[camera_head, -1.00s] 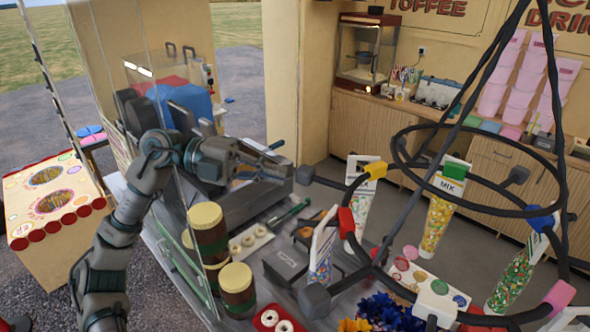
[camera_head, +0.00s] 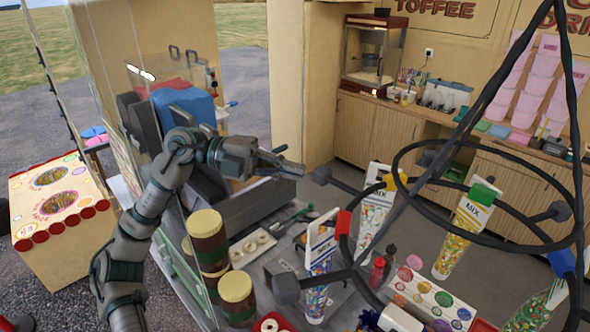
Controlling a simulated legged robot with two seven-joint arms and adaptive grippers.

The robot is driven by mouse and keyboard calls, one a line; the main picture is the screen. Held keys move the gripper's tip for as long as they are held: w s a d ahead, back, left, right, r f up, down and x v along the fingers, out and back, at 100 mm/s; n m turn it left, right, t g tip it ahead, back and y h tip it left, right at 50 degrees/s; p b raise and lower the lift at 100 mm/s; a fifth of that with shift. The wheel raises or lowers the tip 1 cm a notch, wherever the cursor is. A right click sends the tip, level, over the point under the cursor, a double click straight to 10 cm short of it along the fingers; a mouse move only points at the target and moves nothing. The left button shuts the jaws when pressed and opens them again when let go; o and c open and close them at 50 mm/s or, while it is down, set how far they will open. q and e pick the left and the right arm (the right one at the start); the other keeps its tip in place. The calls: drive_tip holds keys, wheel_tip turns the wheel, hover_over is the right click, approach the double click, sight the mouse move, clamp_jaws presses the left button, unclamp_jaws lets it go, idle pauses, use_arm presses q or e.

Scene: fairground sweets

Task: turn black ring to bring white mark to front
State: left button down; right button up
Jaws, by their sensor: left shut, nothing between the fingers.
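The black ring (camera_head: 363,196) hangs on the right from dark rods, below a thinner upper hoop. Dark knobs stick out on spokes, including a rear-left knob (camera_head: 322,175) and a front-left knob (camera_head: 285,288). Coloured clips sit around the ring: red (camera_head: 343,223), yellow (camera_head: 393,182), green (camera_head: 483,192) and blue (camera_head: 560,262). A white block (camera_head: 400,318), likely the white mark, is at the ring's front near the bottom edge. My left gripper (camera_head: 297,169) is shut and empty, just left of the rear-left knob, seemingly with a small gap. My right gripper is out of view.
Sweet bags, one marked MIX (camera_head: 466,222), hang from the clips. Below are brown jars with yellow lids (camera_head: 207,223), a tray of rings (camera_head: 252,246) and coloured sweets (camera_head: 438,298). A glass pane stands by my left arm.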

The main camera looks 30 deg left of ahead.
use_arm(q)
wheel_tip(320, 180, up, 10)
drive_tip(key=shift+a, duration=0.25)
idle(0.3)
drive_tip(key=shift+d+f, duration=0.1)
drive_tip(key=shift+w+d, duration=0.15)
idle(0.3)
